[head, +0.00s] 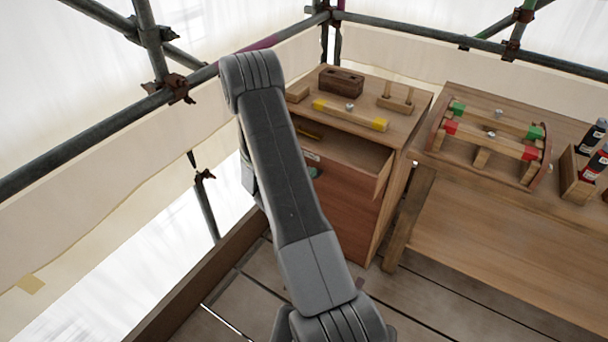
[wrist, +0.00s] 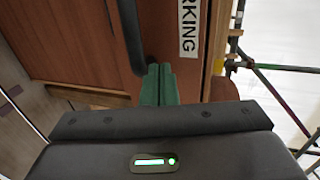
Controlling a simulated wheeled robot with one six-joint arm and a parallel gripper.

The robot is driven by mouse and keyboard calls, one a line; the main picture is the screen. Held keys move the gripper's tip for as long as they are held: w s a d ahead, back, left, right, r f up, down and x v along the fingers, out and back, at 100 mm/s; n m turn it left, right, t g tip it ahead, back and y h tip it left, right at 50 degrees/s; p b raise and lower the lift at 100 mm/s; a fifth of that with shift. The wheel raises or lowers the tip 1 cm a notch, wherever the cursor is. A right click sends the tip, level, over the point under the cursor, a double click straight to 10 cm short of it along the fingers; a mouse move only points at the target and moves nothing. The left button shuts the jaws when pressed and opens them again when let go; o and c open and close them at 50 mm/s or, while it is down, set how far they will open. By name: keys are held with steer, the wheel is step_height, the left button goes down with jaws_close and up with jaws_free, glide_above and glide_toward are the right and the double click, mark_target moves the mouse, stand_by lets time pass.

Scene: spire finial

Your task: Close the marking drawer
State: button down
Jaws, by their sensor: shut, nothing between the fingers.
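The marking drawer (head: 383,176) is part of the wooden cabinet and stands open; its inside shows below the cabinet top, with a yellow item (head: 308,133) in it. In the head view my arm hides most of the front; a bit of green finger shows.
The cabinet top (head: 345,97) holds wooden blocks and a yellow-ended bar. A workbench (head: 490,225) to the right carries a wooden frame with red and green blocks (head: 492,140) and bottles (head: 594,150). Scaffold poles (head: 90,130) run along the left and back. Plank floor lies below.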

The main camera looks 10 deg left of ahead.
mark_target(321, 166)
steer(key=x, duration=0.4)
steer(key=shift+w+f+p, duration=0.1)
steer(key=shift+p, duration=0.2)
steer(key=shift+w+d+f+b, duration=0.1)
steer(key=shift+w+d+b, duration=0.15)
steer(key=shift+w+b, duration=0.3)
steer(key=w+d+b, duration=0.1)
steer(key=w+b, duration=0.1)
steer(key=w, duration=0.2)
steer(key=w+d+b, duration=0.2)
steer(key=w, duration=0.2)
steer(key=w+d+b, duration=0.1)
steer(key=w+b, duration=0.1)
steer(key=w, duration=0.2)
steer(key=shift+w+d+b, duration=0.25)
steer(key=shift+d+b, duration=0.05)
steer(key=shift+w+d, duration=0.1)
steer(key=shift+w, duration=0.2)
steer(key=shift+w+r, duration=0.15)
steer(key=shift+r, duration=0.15)
steer(key=shift+r, duration=0.1)
